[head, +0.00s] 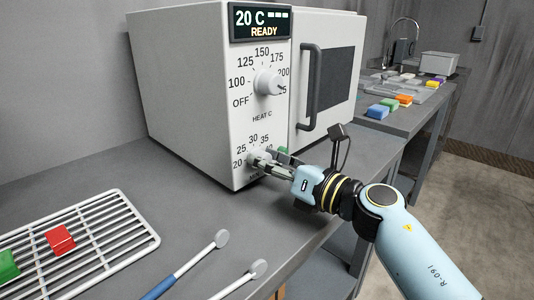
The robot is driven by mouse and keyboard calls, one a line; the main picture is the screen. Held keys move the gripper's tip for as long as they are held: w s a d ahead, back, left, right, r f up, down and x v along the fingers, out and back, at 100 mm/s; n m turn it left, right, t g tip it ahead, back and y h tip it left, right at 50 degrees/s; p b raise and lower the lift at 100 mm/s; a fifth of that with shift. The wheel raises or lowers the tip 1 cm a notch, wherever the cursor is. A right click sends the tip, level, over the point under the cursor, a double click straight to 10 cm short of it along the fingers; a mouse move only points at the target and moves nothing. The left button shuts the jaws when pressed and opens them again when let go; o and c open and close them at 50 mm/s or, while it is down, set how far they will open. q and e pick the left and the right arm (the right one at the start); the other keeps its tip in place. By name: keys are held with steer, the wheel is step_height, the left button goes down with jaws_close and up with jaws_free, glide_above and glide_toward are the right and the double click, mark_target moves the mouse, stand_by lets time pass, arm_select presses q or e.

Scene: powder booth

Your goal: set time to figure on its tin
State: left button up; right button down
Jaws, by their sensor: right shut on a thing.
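The white oven (190,75) stands on the grey bench. Its lower dial carries figures, of which 20, 25, 30 and 35 show around my right gripper (259,162). The gripper is shut on the lower knob, which is mostly hidden by the fingers, so its setting cannot be read. The upper heat knob (268,82) sits in a ring from OFF past 200, its pointer toward the lower right. The display (261,22) reads 20 C and READY. Small coloured tins (377,111) stand on the far bench; no figure on them can be read. My left gripper is not in view.
A wire rack (120,215) at the lower left holds a red block (60,239) and a green block (8,265). Two round-ended tools (222,238) lie at the bench front. The oven door handle (311,92) stands out near my right arm.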

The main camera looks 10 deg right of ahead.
steer(key=m+p, duration=0.3)
steer(key=m, duration=0.1)
steer(key=shift+r, duration=0.1)
steer(key=shift+m+p, duration=0.65)
steer(key=shift+m, duration=0.35)
steer(key=c, duration=0.9)
jaws_free()
steer(key=shift+c, duration=0.2)
steer(key=v, duration=1.1)
steer(key=shift+s+d+f, duration=0.2)
steer(key=shift+s+f, duration=0.05)
steer(key=shift+s, duration=0.05)
steer(key=shift+s+d, duration=0.1)
steer(key=shift+s, duration=0.05)
